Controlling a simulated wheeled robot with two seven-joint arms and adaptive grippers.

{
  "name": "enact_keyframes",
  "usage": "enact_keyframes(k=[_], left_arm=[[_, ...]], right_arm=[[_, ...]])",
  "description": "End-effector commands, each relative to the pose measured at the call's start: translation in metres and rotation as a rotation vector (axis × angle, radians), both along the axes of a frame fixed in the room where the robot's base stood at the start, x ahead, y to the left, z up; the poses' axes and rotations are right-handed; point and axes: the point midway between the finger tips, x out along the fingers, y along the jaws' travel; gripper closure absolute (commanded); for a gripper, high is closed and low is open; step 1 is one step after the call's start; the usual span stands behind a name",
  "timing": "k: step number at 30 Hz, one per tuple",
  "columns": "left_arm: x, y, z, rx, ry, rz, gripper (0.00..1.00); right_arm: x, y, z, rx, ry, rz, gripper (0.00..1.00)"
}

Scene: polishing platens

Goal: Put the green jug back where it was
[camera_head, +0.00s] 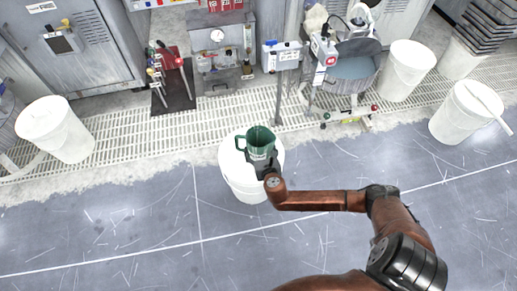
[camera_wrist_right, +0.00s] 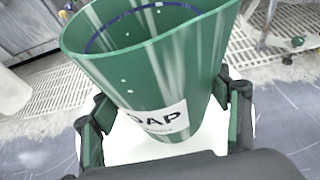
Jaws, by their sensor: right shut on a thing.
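The green jug (camera_head: 261,140) is upright over the white bucket (camera_head: 247,185) in the middle of the head view. My right gripper (camera_head: 262,163) is shut on the jug from the near side. In the right wrist view the jug (camera_wrist_right: 150,75) fills the middle, with a white label and a blue line inside its rim. The gripper's fingers (camera_wrist_right: 165,125) sit on both sides of it. A white surface (camera_wrist_right: 125,152) shows below the jug; I cannot tell whether the jug touches it. My left gripper is not in view.
White buckets stand at the left (camera_head: 55,130), at the back right (camera_head: 407,70) and at the far right (camera_head: 466,112). A polishing machine with a round basin (camera_head: 355,67) stands behind on the right. A pale grating (camera_head: 120,130) runs along the back. The grey floor (camera_head: 110,220) in front is clear.

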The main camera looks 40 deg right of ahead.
Motion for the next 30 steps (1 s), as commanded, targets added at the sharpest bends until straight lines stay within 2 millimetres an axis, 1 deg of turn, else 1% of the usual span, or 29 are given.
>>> enact_keyframes(k=[19,20,27,28,30], left_arm=[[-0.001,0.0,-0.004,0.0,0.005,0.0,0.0],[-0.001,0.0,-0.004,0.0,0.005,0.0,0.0],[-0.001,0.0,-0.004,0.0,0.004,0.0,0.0],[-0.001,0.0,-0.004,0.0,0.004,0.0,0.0],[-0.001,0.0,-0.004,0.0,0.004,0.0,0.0]], right_arm=[[0.0,0.0,-0.013,0.0,0.0,0.0,0.59],[0.0,0.0,-0.012,0.001,-0.001,0.001,0.29],[0.0,0.0,-0.012,0.001,0.0,0.0,0.12],[0.0,0.0,-0.012,0.0,0.0,0.0,0.11],[0.0,0.0,-0.012,0.0,0.0,0.0,0.11]])
